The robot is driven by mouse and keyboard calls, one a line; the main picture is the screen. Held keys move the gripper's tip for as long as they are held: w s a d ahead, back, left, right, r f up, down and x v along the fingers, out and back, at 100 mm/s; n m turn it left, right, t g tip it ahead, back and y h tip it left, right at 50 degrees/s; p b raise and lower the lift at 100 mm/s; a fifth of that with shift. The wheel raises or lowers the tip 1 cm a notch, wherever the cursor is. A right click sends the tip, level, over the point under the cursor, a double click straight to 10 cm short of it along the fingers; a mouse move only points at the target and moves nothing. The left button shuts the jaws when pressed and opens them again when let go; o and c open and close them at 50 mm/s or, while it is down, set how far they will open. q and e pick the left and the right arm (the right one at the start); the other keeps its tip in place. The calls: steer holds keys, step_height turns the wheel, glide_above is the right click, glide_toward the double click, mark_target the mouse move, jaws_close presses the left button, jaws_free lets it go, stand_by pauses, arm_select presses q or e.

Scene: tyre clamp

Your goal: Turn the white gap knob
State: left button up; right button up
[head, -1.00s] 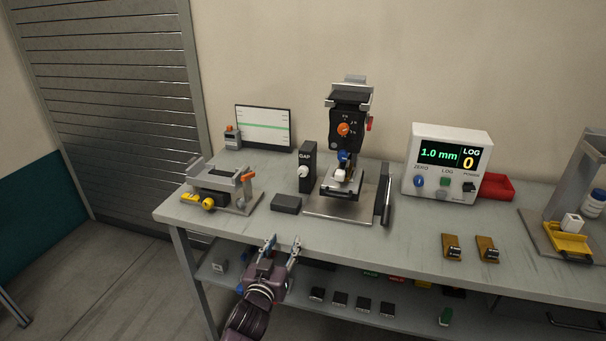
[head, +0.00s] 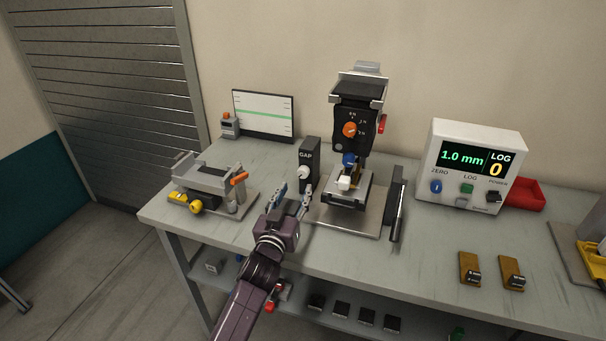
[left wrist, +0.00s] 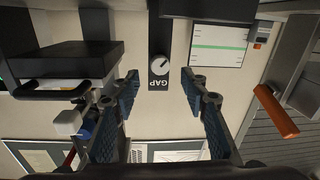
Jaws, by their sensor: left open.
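The white gap knob (head: 303,173) sits on the front of the dark upright GAP box (head: 309,152) on the bench. My left gripper (head: 294,191) is open and empty, just in front of the knob and slightly below it in the head view. My right gripper is not in view.
The press stand (head: 350,225) is close right of the GAP box. A grey clamp fixture (head: 205,180) with yellow and orange handles stands left. A display box (head: 470,165) reads 1.0 mm and LOG 0. A chart screen (head: 263,115) stands behind.

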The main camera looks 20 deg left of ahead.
mark_target(302, 175)
arm_select(q)
steer(key=w, duration=0.3)
steer(key=shift+r, duration=0.25)
steer(key=shift+w+a+f, duration=0.1)
steer(key=shift+w+f, duration=0.05)
steer(key=shift+w, duration=0.4)
steer(key=shift+w+f, duration=0.1)
steer(key=shift+w, duration=0.45)
steer(key=shift+w+r, duration=0.1)
steer(key=shift+w, duration=0.5)
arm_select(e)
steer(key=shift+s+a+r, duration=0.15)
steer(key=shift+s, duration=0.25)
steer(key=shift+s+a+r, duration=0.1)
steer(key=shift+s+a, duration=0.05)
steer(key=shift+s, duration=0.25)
